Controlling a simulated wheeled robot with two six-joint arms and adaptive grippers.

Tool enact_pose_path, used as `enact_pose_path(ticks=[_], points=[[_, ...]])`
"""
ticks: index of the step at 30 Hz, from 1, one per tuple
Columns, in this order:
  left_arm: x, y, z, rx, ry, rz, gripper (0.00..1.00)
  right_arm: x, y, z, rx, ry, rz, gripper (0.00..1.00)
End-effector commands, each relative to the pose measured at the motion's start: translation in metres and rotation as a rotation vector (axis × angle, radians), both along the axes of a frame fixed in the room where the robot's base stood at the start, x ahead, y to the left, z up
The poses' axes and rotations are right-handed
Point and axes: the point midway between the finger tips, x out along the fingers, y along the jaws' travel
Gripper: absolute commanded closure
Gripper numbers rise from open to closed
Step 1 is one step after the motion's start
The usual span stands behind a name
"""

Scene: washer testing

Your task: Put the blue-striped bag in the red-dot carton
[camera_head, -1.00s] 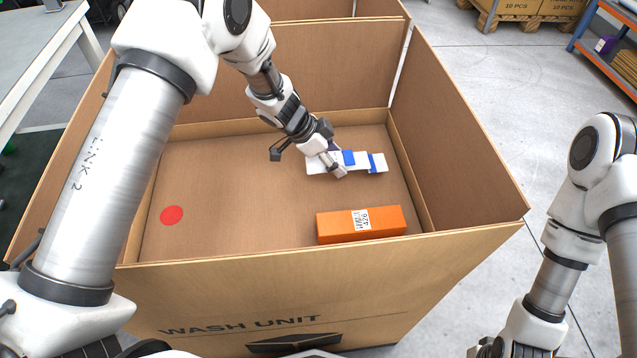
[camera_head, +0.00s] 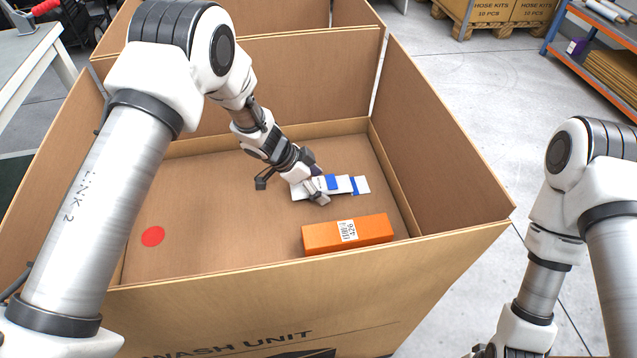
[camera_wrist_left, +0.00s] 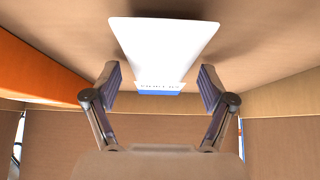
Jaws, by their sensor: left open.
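The blue-striped bag (camera_head: 345,184), white with blue bands, is inside the big cardboard carton (camera_head: 440,130), low over its floor near the right side. The red dot (camera_head: 153,236) is on the floor of this same carton, at the left. My left gripper (camera_head: 290,190) reaches down into the carton at the bag's left end. In the left wrist view my left gripper (camera_wrist_left: 158,82) has its fingers spread wide, and the white bag (camera_wrist_left: 165,45) shows beyond and between them. I cannot tell whether a finger touches it. My right gripper is out of view.
An orange box (camera_head: 347,234) with a white label lies on the carton floor, in front of the bag. Tall carton walls surround the gripper. The floor between the red dot and the gripper is clear. Shelving (camera_head: 590,45) stands at the far right.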

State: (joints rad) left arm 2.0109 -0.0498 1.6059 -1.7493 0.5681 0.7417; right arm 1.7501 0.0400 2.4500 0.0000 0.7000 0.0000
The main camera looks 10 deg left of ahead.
Motion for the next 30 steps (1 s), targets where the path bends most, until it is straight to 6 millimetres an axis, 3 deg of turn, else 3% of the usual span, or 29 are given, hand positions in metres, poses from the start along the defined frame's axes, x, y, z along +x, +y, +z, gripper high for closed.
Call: enact_pose_path(ticks=[5,12,18,30], points=[[-0.002,0.006,0.014,-0.001,-0.001,0.001,0.17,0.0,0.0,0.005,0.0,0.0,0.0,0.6],[-0.014,0.037,0.067,-0.002,-0.002,0.003,0.17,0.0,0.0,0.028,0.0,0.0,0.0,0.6],[-0.024,0.058,0.098,-0.002,0.0,0.002,0.17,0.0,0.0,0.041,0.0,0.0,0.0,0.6],[-0.027,0.063,0.102,0.0,0.0,0.0,0.17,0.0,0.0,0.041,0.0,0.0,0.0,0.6]])
